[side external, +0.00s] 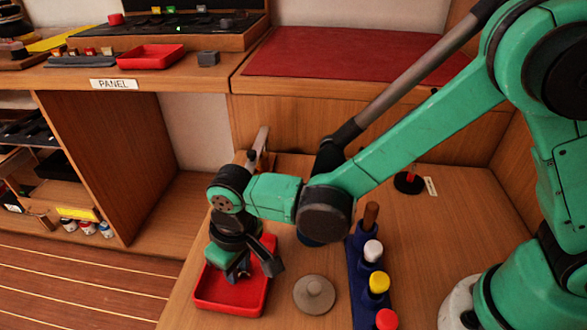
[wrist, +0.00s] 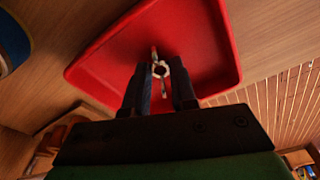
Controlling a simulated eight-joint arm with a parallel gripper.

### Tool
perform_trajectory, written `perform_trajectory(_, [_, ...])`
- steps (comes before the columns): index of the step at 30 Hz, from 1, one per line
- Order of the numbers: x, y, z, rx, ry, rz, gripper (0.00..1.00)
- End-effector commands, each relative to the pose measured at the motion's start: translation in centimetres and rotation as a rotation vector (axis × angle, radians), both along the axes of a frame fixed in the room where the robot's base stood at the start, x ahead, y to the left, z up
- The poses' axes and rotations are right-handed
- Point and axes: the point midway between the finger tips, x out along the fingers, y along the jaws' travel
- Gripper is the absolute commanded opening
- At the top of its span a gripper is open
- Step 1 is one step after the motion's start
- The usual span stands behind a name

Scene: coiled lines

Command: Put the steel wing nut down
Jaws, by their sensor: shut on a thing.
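The steel wing nut (wrist: 160,70) shows in the wrist view as a small pale ring with thin wings, at the tips of my gripper (wrist: 160,82). My gripper is shut on it. Behind it lies the red tray (wrist: 110,67); I cannot tell whether the nut touches the tray floor. In the side view my gripper (side external: 252,270) points down over the red tray (side external: 232,300) at the table's left front. The wing nut is hidden there.
A grey round knobbed disc (side external: 314,294) lies right of the tray. A blue rack (side external: 357,290) with coloured-topped pegs stands further right. A black base with a red post (side external: 409,180) is at the back.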

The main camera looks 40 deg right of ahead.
Motion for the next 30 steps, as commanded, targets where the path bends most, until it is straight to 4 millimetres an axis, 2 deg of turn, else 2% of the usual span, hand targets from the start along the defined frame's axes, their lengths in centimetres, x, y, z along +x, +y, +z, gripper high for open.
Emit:
perform_trajectory(5, [0.0,0.0,-0.3,0.000,0.000,0.000,0.00])
perform_trajectory(6, [0.0,0.0,-0.3,0.000,0.000,0.000,0.33])
perform_trajectory(8, [0.0,0.0,-0.3,0.000,0.000,0.000,0.50])
perform_trajectory(9, [0.0,0.0,-0.2,0.000,0.000,0.000,0.53])
perform_trajectory(20, [0.0,0.0,0.2,0.000,0.000,0.000,0.53])
perform_trajectory(26, [-0.3,-0.1,2.7,0.000,0.000,0.000,0.53])
perform_trajectory(30, [-0.7,-0.3,5.7,0.000,0.000,0.000,0.53])
